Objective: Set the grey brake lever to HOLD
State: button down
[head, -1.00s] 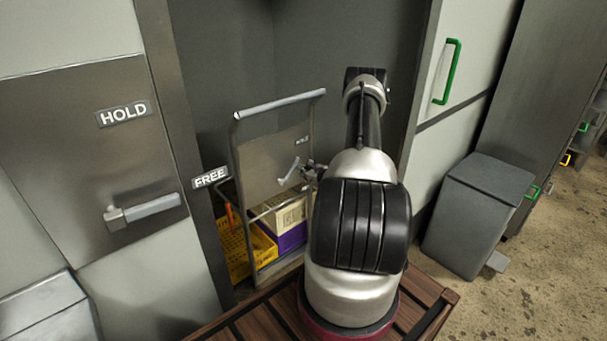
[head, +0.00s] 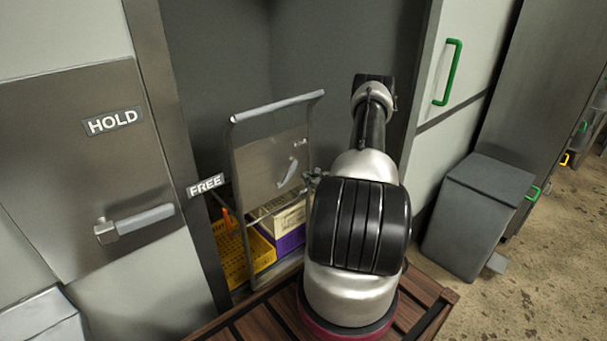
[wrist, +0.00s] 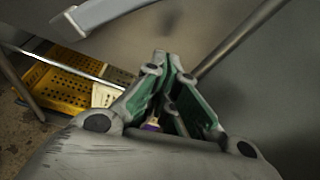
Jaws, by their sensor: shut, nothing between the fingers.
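A small grey lever (head: 287,173) is on the metal plate (head: 253,165) of the trolley. It slants up to the right, below a small label (head: 300,142) too small to read now. My gripper (head: 312,178) is just right of this lever, partly hidden by my arm. In the wrist view, the lever (wrist: 100,14) crosses the top left, and my gripper (wrist: 162,62) is shut and empty below and right of it. Contact is not seen. A larger grey lever (head: 140,219) on the left wall panel points right, with HOLD (head: 113,121) above and FREE (head: 205,185) at its right.
The trolley's handle frame (head: 278,107) stands in the recess. It carries a yellow crate (head: 235,258) and a white and purple box (head: 283,225). A grey bin (head: 480,215) stands at right, below a green handle (head: 448,72). Open floor lies far right.

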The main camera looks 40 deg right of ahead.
jog(key=a+v, duration=0.1)
jog(key=v, duration=0.7)
jog(key=shift+a+f, duration=0.3)
